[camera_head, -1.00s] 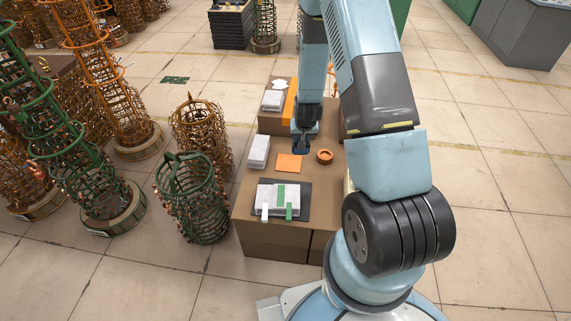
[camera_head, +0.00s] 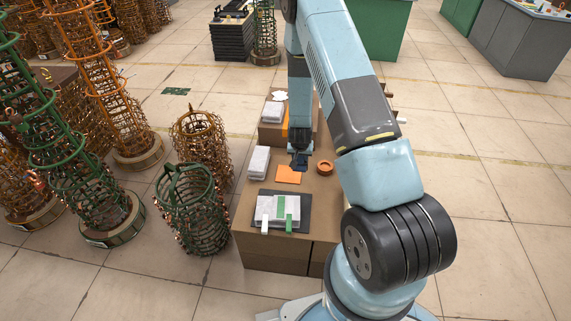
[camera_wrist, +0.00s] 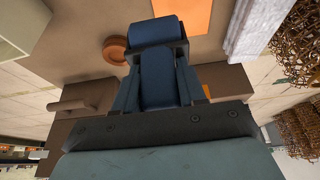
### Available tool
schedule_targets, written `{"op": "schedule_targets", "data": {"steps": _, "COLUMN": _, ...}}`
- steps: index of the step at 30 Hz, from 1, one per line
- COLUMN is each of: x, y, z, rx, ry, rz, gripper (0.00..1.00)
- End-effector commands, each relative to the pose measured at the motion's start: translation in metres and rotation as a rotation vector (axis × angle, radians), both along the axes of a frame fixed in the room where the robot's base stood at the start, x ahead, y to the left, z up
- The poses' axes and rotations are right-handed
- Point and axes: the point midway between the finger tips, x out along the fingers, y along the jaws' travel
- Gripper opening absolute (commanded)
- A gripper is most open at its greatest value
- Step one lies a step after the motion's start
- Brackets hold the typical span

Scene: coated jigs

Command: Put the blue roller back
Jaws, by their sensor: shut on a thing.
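The blue roller (camera_wrist: 155,31) shows at the top of the wrist view, at the fingertips of my gripper (camera_wrist: 157,62). My gripper is shut on it; the exact grip point is hard to make out. In the head view my gripper (camera_head: 299,161) hangs low over the brown worktop (camera_head: 255,190), just behind an orange sheet (camera_head: 288,175). The roller is too small and dark to tell from the gripper there. An orange ring-shaped dish (camera_head: 324,167) stands just right of the gripper; it also shows in the wrist view (camera_wrist: 116,50).
A white stack (camera_head: 259,162) lies on the left edge. A dark board (camera_head: 305,217) with white and green pieces is at the front. A raised brown block (camera_head: 270,132) stands behind, with another white stack (camera_head: 272,112). Wire cages (camera_head: 188,210) crowd the left. My arm hides the worktop's right side.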

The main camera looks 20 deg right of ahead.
Motion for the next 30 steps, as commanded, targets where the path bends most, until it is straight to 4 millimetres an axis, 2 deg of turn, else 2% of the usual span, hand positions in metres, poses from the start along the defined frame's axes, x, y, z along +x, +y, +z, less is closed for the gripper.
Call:
{"op": "schedule_targets", "data": {"steps": 6, "x": 0.043, "y": 0.012, "z": -0.020, "rx": 0.000, "ry": -0.001, "rz": 0.001, "gripper": 0.00}}
{"op": "schedule_targets", "data": {"steps": 12, "x": 0.065, "y": 0.018, "z": -0.051, "rx": 0.000, "ry": 0.000, "rz": 0.000, "gripper": 0.00}}
{"op": "schedule_targets", "data": {"steps": 23, "x": 0.082, "y": 0.023, "z": -0.071, "rx": 0.000, "ry": -0.001, "rz": 0.001, "gripper": 0.00}}
{"op": "schedule_targets", "data": {"steps": 30, "x": 0.086, "y": 0.024, "z": -0.101, "rx": 0.000, "ry": 0.001, "rz": 0.001, "gripper": 0.00}}
